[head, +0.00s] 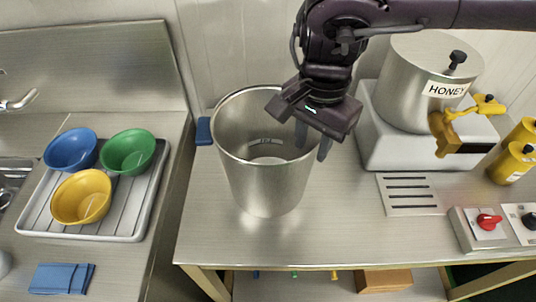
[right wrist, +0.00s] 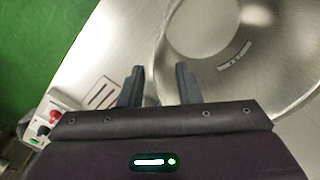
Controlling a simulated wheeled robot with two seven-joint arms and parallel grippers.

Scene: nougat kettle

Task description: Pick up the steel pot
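The steel pot (head: 262,185) stands upright on the metal worktop in the head view, open at the top, with a blue handle (head: 204,131) on its left side. Its right side is partly hidden by my right gripper. My right gripper (head: 312,142) points down at the pot's right rim, its fingers apart. In the right wrist view the two fingertips (right wrist: 159,80) show a clear gap, with the pot's rim (right wrist: 158,50) running near or between them; I cannot tell whether they touch it. My left gripper is not in view.
A steel tank labelled HONEY (head: 425,85) with a yellow tap (head: 440,130) stands on a pale base close right. Slotted drain (head: 408,192), control box with red knob (head: 488,221) and yellow bottles (head: 512,163) lie right. A grey tray (head: 128,226) holds bowls, left.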

